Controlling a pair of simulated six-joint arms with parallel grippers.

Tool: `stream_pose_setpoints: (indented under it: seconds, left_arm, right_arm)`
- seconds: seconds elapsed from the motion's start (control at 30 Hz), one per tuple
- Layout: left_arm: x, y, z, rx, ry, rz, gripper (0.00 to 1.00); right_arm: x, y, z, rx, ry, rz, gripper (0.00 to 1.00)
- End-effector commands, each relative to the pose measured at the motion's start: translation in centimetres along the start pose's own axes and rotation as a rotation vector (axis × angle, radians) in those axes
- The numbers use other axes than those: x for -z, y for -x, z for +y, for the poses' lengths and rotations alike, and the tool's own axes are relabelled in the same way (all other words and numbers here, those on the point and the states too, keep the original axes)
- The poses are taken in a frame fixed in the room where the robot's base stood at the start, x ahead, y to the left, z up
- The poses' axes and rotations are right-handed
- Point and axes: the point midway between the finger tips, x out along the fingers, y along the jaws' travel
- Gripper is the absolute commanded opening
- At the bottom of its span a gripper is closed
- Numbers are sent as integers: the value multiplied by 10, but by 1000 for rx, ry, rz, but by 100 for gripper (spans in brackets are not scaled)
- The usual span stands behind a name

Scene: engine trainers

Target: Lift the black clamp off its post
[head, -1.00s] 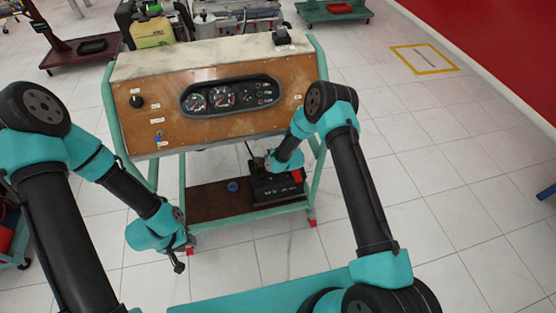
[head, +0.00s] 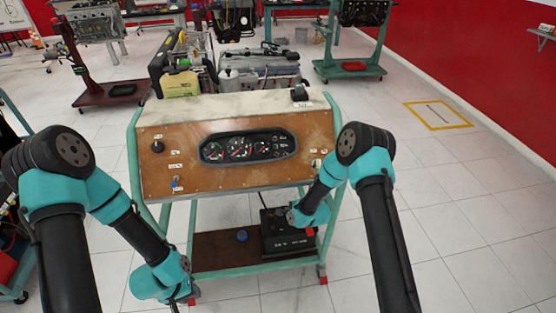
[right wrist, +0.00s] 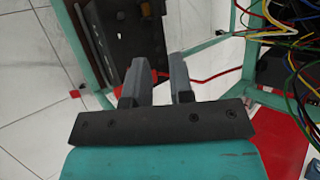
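The black battery (head: 284,236) sits on the trolley's lower shelf; it also shows in the right wrist view (right wrist: 125,45). I cannot clearly pick out the black clamp or its post against the dark battery. My right gripper (right wrist: 155,75) is open, its two grey fingers apart with nothing clearly held between them. It is beside or above the battery; its fingers are hidden in the head view. A red part (head: 310,231) shows at the battery's right side. My left gripper (head: 177,303) hangs at the lower picture edge, left of the trolley; its fingers are mostly cut off.
The trolley's wooden gauge panel (head: 232,165) rises above the shelf, between green tube legs. A blue cap (head: 241,236) lies on the brown shelf (head: 208,250). Coloured wires (right wrist: 290,45) hang at the right in the right wrist view. The tiled floor right of the trolley is clear.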

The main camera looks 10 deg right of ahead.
Motion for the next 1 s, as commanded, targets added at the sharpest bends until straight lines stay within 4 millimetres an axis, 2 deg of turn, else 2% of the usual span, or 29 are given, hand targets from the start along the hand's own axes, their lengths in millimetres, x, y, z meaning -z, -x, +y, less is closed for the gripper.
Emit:
stream_pose_setpoints:
  seconds: [0.17, 0.27, 0.37, 0.67, 1.0]
  left_arm:
    - [0, 0, 0, 0, 0, 0, 36]
    - [0, 0, 0, 0, 0, 0, 36]
    - [0, 0, 0, 0, 0, 0, 36]
    - [0, 0, 0, 0, 0, 0, 36]
    - [0, 0, 0, 0, 0, 0, 36]
  right_arm:
    - [1, 5, 6, -17, 29, 3, 21]
    - [2, 17, 17, -50, 91, 7, 21]
    - [2, 35, 36, -108, 192, 7, 21]
    - [-4, 115, 105, -319, 580, -69, 21]
    - [-24, 214, 175, -500, 984, -282, 21]
